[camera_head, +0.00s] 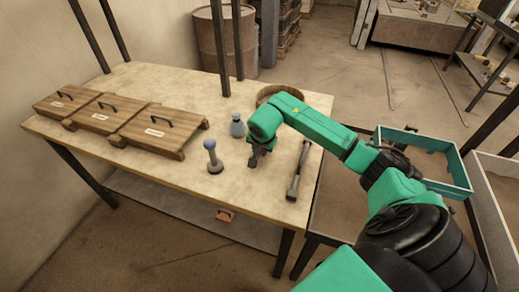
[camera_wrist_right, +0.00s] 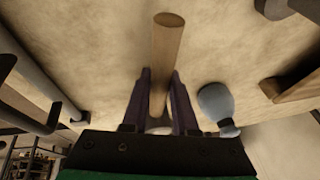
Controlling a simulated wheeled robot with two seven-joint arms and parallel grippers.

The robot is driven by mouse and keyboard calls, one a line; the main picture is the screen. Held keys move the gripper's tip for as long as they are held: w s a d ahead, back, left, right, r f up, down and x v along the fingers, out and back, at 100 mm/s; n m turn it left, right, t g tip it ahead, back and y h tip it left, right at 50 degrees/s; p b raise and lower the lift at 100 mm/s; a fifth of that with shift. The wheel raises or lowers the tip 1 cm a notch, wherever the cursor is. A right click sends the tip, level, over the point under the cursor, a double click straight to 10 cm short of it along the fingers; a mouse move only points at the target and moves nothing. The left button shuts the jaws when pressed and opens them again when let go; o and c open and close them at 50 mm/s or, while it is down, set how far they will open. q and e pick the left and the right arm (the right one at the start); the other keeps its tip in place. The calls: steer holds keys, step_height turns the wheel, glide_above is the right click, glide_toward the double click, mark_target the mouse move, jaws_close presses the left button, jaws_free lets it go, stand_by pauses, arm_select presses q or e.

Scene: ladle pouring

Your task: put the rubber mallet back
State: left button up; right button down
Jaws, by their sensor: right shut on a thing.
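My right gripper (camera_head: 257,160) is low over the right half of the table in the head view. In the right wrist view my right gripper (camera_wrist_right: 161,78) is shut on a round wooden handle, which I take as the rubber mallet (camera_wrist_right: 167,45). The handle runs away between the two dark fingers, its cut end at the top. A pale part shows between the fingers near the palm; I cannot make out the head. In the head view the mallet is largely hidden by my gripper. My left gripper is not in view.
A blue-grey bulb-shaped tool (camera_head: 237,126) and a blue-knobbed tool (camera_head: 213,157) stand left of my gripper. A long grey tool (camera_head: 298,172) lies right of it. A round tub (camera_head: 266,93) is behind. Lidded wooden boxes (camera_head: 160,128) line the left. Bare tabletop (camera_head: 150,85) lies behind them.

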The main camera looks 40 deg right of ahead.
steer(key=c, duration=0.7)
jaws_free()
steer(key=shift+r, duration=0.2)
steer(key=b+v, duration=0.1)
steer(key=v, duration=1)
steer(key=shift+s+a+r, duration=0.15)
steer(key=shift+s+r, duration=0.05)
steer(key=shift+r, duration=0.1)
steer(key=shift+f, duration=0.1)
